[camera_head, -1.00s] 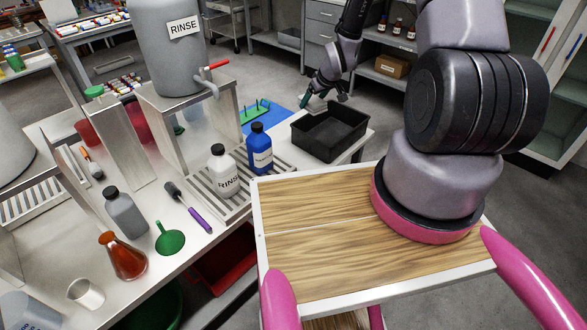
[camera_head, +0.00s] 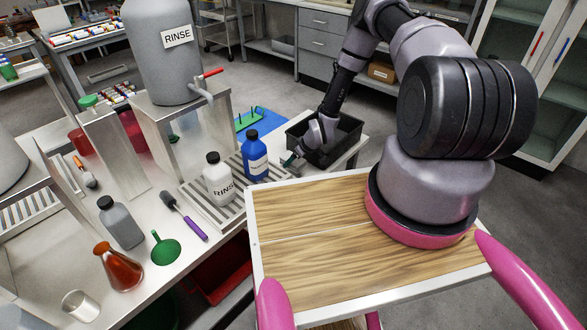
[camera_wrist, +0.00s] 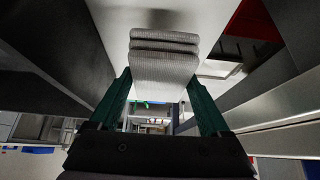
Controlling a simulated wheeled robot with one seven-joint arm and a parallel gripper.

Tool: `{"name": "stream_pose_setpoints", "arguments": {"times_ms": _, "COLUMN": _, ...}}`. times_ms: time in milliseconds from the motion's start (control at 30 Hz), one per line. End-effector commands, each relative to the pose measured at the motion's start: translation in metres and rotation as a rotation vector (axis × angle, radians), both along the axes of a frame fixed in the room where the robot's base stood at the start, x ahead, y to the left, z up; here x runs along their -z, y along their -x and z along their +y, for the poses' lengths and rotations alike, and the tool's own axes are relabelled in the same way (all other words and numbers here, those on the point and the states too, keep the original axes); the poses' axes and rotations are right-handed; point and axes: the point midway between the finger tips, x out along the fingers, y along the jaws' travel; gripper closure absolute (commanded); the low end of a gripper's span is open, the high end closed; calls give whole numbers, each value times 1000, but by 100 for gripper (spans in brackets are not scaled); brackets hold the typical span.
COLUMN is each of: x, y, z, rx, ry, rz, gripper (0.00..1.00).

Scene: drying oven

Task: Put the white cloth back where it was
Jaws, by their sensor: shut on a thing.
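The white cloth (camera_wrist: 164,64) is a folded, layered, greyish-white pad in the wrist view. My gripper (camera_wrist: 161,84) has its two dark green fingers on either side of the cloth and is shut on it. In the head view my gripper (camera_head: 290,160) points down and left, between the blue bottle (camera_head: 255,157) and the black tray (camera_head: 346,146). The cloth cannot be made out in the head view. Whether it touches the bench there cannot be told.
A white RINSE bottle (camera_head: 218,182) stands on the slatted drain rack (camera_head: 207,212), left of the blue bottle. The large RINSE tank (camera_head: 165,50) stands on a metal stand behind. A purple-handled brush (camera_head: 185,217) and green funnel (camera_head: 165,250) lie in front. Below is a red bin (camera_head: 220,275).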

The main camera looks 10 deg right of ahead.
Motion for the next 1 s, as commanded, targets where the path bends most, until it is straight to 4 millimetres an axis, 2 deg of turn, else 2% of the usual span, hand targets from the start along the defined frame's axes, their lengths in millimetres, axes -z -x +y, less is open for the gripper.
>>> {"name": "stream_pose_setpoints", "arguments": {"times_ms": 133, "x": 12, "y": 0, "z": 0, "rx": 1, "ry": -1, "rz": 2, "gripper": 64}}
{"name": "stream_pose_setpoints", "arguments": {"times_ms": 333, "x": 41, "y": 0, "z": 0, "rx": 1, "ry": 0, "rz": 0, "gripper": 64}}
{"name": "stream_pose_setpoints", "arguments": {"times_ms": 700, "x": 45, "y": 0, "z": 0, "rx": -1, "ry": 0, "rz": 0, "gripper": 64}}
{"name": "stream_pose_setpoints", "arguments": {"times_ms": 733, "x": 46, "y": 0, "z": 0, "rx": -1, "ry": 0, "rz": 0, "gripper": 16}}
{"name": "stream_pose_setpoints", "arguments": {"times_ms": 767, "x": 46, "y": 0, "z": 0, "rx": -1, "ry": 0, "rz": 0, "gripper": 4}}
{"name": "stream_pose_setpoints", "arguments": {"times_ms": 800, "x": 45, "y": 0, "z": 0, "rx": -1, "ry": 0, "rz": 0, "gripper": 0}}
{"name": "stream_pose_setpoints", "arguments": {"times_ms": 1000, "x": 45, "y": 0, "z": 0, "rx": 0, "ry": 0, "rz": 0, "gripper": 0}}
